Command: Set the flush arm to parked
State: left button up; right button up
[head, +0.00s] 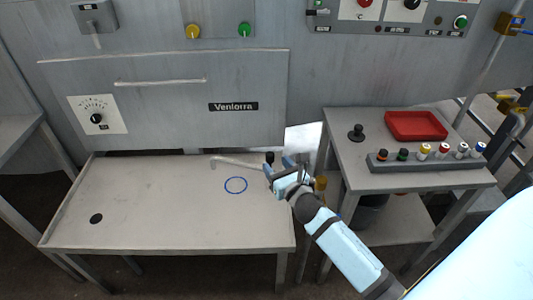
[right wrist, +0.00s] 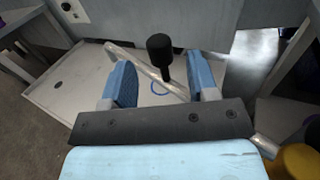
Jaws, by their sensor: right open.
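The flush arm (head: 238,163) is a thin pale pipe low over the back right of the shallow grey basin table (head: 150,205). Its free end points left, and a black knob (head: 269,157) stands near its right end. My right gripper (head: 278,166) is at that knob, over the basin's right edge. In the right wrist view the fingers are open, with the black knob (right wrist: 160,50) upright between them in the picture and the pipe (right wrist: 150,68) crossing diagonally. I cannot tell whether either finger touches it. My left gripper is not in view.
A blue ring (head: 236,185) and a dark drain hole (head: 96,218) mark the basin. A side table (head: 400,178) at right holds a red tray (head: 416,125), a black knobbed piece (head: 356,132) and a rack of several capped cylinders. A grey panelled machine (head: 170,95) stands behind.

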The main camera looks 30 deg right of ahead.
jog(key=w, duration=0.6)
jog(key=shift+w+d, duration=0.15)
jog(key=shift+d, duration=0.2)
jog(key=shift+c, duration=0.2)
grip_shut()
